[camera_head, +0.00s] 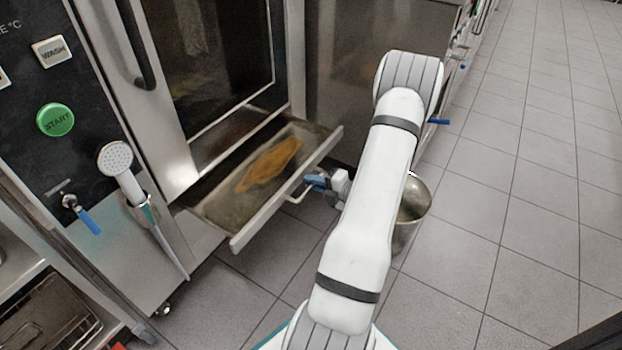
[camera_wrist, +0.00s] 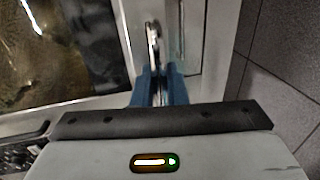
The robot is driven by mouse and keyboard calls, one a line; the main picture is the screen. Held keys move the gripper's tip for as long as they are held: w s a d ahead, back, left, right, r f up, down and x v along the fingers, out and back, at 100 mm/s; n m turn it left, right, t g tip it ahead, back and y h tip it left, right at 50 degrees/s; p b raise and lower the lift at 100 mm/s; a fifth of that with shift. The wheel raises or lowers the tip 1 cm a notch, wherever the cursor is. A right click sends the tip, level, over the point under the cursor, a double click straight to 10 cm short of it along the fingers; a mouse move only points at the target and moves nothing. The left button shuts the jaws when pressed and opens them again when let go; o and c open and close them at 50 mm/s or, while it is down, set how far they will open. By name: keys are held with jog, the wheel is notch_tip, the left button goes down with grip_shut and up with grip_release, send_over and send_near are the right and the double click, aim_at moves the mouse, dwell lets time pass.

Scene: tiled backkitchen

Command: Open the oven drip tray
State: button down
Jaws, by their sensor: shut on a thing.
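The oven drip tray (camera_head: 222,207) is pulled out from under the oven door in the head view, with a brown stain on its bottom. Its front panel (camera_head: 285,190) stands away from the oven body. A metal bar handle (camera_head: 297,194) sticks out from that panel. My gripper (camera_head: 314,182) has blue fingers shut on the handle. In the wrist view the fingers (camera_wrist: 160,85) close around the handle (camera_wrist: 153,40), which runs up between them. Part of the handle is hidden by the fingers.
The oven door (camera_head: 215,60) is above the tray. A hand shower (camera_head: 120,165) hangs at the left, near a blue-levered tap (camera_head: 85,217). A metal pot (camera_head: 412,200) stands on the floor right of my arm. The tiled floor at right (camera_head: 520,200) is clear.

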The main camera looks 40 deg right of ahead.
jog(key=shift+d, duration=0.25)
jog(key=c, duration=1.8)
grip_release()
jog(key=shift+w, duration=0.1)
jog(key=shift+o, duration=1.3)
jog(key=shift+a, duration=0.1)
jog(key=p+v, duration=0.2)
jog(key=v, duration=0.6)
